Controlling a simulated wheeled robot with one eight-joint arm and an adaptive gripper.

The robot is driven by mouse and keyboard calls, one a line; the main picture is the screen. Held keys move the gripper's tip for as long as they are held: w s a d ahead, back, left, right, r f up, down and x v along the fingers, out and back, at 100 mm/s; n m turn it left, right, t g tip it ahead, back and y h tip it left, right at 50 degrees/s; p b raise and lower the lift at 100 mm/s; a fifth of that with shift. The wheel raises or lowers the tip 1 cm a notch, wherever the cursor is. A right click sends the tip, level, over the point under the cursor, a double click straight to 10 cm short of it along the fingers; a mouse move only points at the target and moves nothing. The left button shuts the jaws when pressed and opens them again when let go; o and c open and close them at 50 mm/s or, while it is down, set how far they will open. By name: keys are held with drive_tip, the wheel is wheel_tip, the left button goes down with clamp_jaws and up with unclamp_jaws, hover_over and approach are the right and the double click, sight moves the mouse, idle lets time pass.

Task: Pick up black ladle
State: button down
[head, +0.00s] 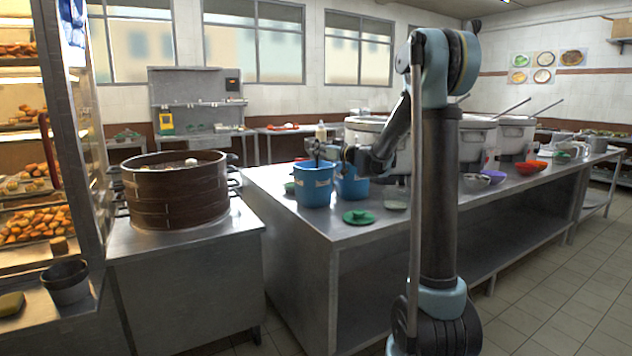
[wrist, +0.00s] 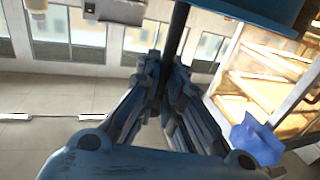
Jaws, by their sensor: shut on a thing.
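The black ladle shows in the wrist view as a thin dark handle (wrist: 177,30) running up from between my fingers. My gripper (wrist: 168,88) is shut on this handle. The ladle's bowl is hidden. In the head view my gripper (head: 350,156) is above the steel counter, beside and over two blue buckets. The front blue bucket (head: 313,187) has a dark upright thing (head: 317,150) at its top; I cannot tell if this is part of the ladle. The rear blue bucket (head: 352,188) is partly behind my arm.
A steel counter (head: 345,233) holds the buckets, a green lid (head: 358,217), several bowls and large stockpots (head: 516,138). A round brown steamer (head: 177,191) stands on a separate unit at left. Tiled floor (head: 560,290) is clear at right.

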drive_tip(key=shift+r, duration=0.1)
wheel_tip(320, 180, up, 21)
idle(1.2)
